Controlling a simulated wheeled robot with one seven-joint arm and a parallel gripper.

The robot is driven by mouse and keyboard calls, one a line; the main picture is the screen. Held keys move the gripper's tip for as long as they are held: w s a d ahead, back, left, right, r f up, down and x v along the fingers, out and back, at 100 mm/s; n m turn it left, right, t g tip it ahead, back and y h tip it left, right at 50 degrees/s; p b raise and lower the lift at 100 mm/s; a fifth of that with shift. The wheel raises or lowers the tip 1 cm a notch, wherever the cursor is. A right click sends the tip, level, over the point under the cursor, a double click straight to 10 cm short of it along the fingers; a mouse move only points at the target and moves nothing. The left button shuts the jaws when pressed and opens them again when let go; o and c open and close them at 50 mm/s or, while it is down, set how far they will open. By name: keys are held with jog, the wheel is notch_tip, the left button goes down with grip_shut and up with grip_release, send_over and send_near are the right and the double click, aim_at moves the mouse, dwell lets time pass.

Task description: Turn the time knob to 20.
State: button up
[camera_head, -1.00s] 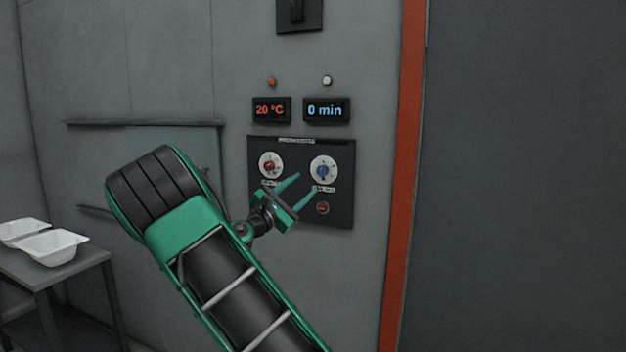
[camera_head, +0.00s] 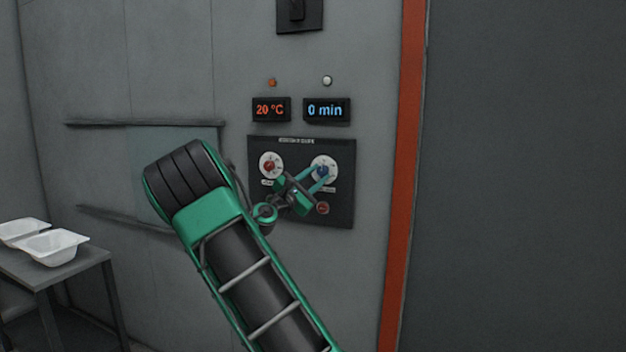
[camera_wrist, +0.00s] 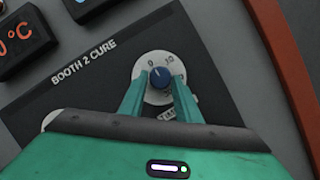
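The time knob (camera_head: 322,171) is blue on a round white dial, the right one of two on the dark control panel (camera_head: 342,212). My gripper (camera_head: 319,174) is at this dial. In the wrist view my gripper's (camera_wrist: 161,79) green fingers are spread, one on each side of the knob, with small gaps showing. The lower dial is partly hidden by the fingers. The time display (camera_head: 326,109) reads 0 min.
A red knob (camera_head: 269,166) on a white dial sits left of the time knob. A red button (camera_head: 323,208) is below, close to my gripper. The temperature display (camera_head: 270,109) reads 20 °C. An orange post (camera_head: 402,180) stands to the right. White tubs (camera_head: 52,247) rest on a table at left.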

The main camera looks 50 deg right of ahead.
jog(key=c, duration=0.5)
jog(key=shift+m, duration=0.4)
jog(key=m+g+y, duration=0.1)
jog(key=m, duration=0.2)
jog(key=m+g, duration=0.1)
jog(key=m, duration=0.2)
jog(key=shift+w+r+m+g+y, duration=0.2)
jog(key=shift+m+g+y, duration=0.1)
jog(key=shift+y, duration=0.1)
jog(key=m, duration=0.1)
jog(key=m+y, duration=0.1)
jog(key=m, duration=0.1)
jog(key=m+y, duration=0.1)
jog(key=m, duration=0.1)
jog(key=shift+r, duration=0.25)
jog(key=m+y, duration=0.1)
jog(key=m, duration=0.1)
jog(key=m+y, duration=0.1)
jog(key=m, duration=0.2)
jog(key=shift+s+r, duration=0.2)
jog(key=m+t+y, duration=0.1)
jog(key=m, duration=0.1)
jog(key=m+t+y, duration=0.1)
jog(key=m, duration=0.1)
jog(key=shift+s+r+t, duration=0.1)
jog(key=shift+s+t, duration=0.1)
jog(key=shift+t, duration=0.2)
jog(key=shift+m, duration=0.3)
